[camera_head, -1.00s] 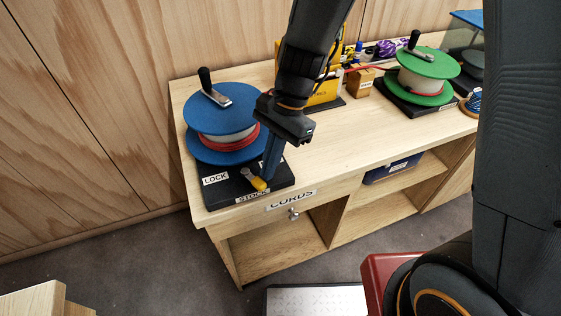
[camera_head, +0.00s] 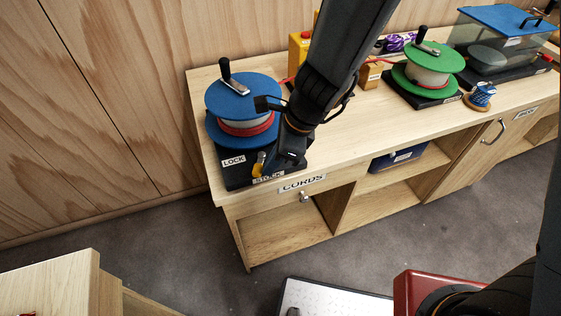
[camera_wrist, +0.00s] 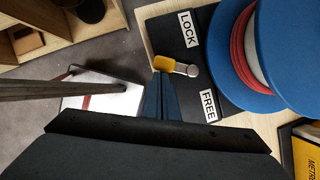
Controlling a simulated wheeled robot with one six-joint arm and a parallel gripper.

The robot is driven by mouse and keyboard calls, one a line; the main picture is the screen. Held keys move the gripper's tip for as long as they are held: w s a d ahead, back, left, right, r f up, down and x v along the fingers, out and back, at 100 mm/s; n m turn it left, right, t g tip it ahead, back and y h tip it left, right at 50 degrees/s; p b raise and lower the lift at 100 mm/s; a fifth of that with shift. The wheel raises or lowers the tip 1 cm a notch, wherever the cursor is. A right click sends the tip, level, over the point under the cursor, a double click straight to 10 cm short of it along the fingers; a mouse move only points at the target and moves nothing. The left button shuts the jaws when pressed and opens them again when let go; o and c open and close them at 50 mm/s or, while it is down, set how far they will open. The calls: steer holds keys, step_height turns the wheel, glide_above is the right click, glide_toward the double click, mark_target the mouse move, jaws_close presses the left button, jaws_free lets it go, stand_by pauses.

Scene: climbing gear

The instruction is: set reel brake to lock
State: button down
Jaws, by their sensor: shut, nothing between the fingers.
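The reel brake is a short metal lever with a yellow tip (camera_head: 259,168) on the black base (camera_head: 225,177) of the blue reel (camera_head: 243,100). In the wrist view its yellow tip (camera_wrist: 163,63) points out to the base's front edge, between the LOCK label (camera_wrist: 187,28) and the FREE label (camera_wrist: 209,106), tilted slightly towards LOCK. My gripper (camera_wrist: 160,77) is shut and empty. Its fingertips are beside the yellow tip, on the FREE side, touching it or very close. In the head view my gripper (camera_head: 272,170) hides the FREE label.
The base stands at the left end of a wooden bench (camera_head: 345,145) with a CORDS drawer (camera_head: 302,183) below. A yellow box (camera_head: 300,50) stands behind my arm.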

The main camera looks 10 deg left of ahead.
steer(key=shift+w, duration=0.15)
steer(key=shift+w, duration=0.1)
steer(key=shift+w+a+p, duration=0.3)
steer(key=shift+w+p, duration=0.15)
steer(key=shift+w, duration=0.15)
steer(key=shift+d, duration=0.6)
steer(key=d+f+v, duration=0.1)
steer(key=d+v, duration=0.1)
steer(key=v, duration=0.9)
steer(key=shift+s+d, duration=0.25)
steer(key=shift+s, duration=0.3)
